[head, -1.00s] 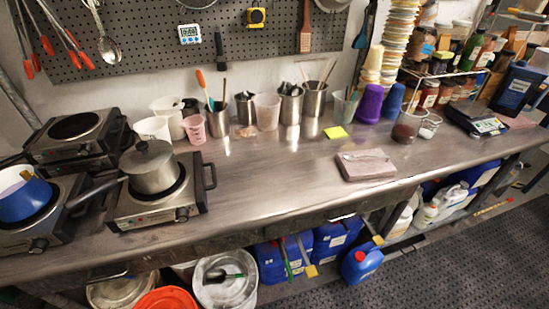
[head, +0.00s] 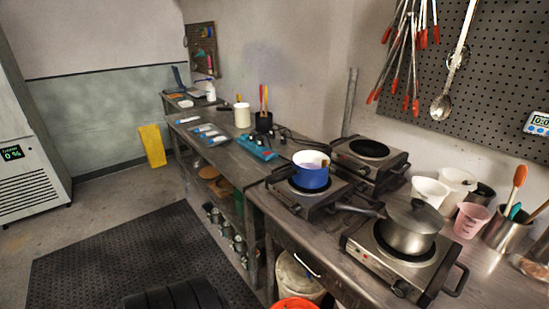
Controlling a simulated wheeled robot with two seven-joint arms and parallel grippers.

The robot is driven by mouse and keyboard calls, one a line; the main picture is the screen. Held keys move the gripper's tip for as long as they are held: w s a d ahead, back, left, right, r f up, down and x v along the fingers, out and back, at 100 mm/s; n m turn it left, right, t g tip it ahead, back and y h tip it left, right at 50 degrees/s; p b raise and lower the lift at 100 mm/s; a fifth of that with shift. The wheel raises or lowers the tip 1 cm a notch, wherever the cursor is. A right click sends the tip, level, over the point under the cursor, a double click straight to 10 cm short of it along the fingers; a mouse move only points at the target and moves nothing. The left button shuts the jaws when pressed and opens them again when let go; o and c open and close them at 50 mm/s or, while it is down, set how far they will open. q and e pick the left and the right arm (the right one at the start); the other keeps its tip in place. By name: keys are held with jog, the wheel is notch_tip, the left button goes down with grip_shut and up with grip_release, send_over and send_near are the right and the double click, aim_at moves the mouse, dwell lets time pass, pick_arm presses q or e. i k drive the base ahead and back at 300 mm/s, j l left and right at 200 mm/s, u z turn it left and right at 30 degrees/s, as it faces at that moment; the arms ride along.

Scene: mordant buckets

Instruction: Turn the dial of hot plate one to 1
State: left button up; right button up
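Three hot plates stand on the steel bench. The nearest hot plate (head: 368,262) carries a lidded steel saucepan (head: 408,232), and a dark dial (head: 400,289) shows low on its front panel. The hot plate to its left (head: 335,194) carries a blue pot (head: 311,176), and its dial (head: 297,209) shows small on the front. A third hot plate (head: 391,170) behind them is empty on top. I cannot read which plate is numbered one, nor any dial setting. Neither of my grippers is in view.
White buckets (head: 430,190) and a pink cup (head: 470,220) stand right of the plates. A dark floor mat (head: 110,255) lies left of the benches, with open floor around it.

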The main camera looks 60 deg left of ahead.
aim_at(296, 209)
jog(key=u, duration=1.45)
